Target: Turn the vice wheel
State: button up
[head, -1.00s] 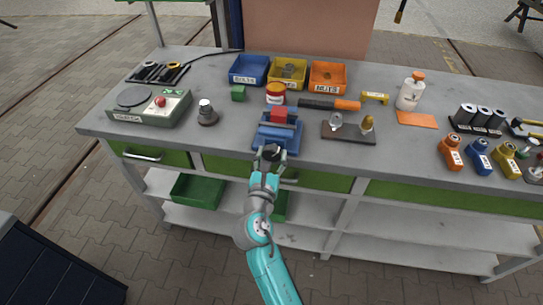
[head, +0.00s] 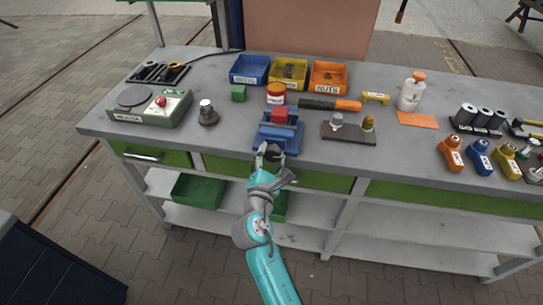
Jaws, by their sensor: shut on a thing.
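The blue vice (head: 290,138) stands at the front edge of the grey workbench, with a red block (head: 280,116) at its jaws. My gripper (head: 269,152) is at the near side of the vice, at the bench's front edge. It is shut on the vice wheel, which is small, dark and mostly hidden by the fingers. My gripper and wrist look turned to one side relative to the arm.
Behind the vice are a red-and-white tin (head: 276,94) and blue (head: 249,70), yellow (head: 289,74) and orange (head: 328,78) bins. A dark-and-orange tool (head: 330,104) and a brown board (head: 349,132) with two fittings lie to the right. A dark knobbed piece (head: 207,114) stands left.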

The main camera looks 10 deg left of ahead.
jog(key=m, duration=0.5)
jog(key=shift+m, duration=0.3)
jog(key=m, duration=0.5)
jog(key=shift+r, duration=0.1)
jog(key=m, duration=0.5)
jog(key=shift+m, duration=0.4)
jog(key=m, duration=0.5)
jog(key=shift+r+m, duration=0.1)
jog(key=shift+m, duration=0.3)
jog(key=shift+m, duration=0.3)
jog(key=o, duration=1.2)
jog(key=shift+c, duration=0.2)
jog(key=shift+s, duration=0.15)
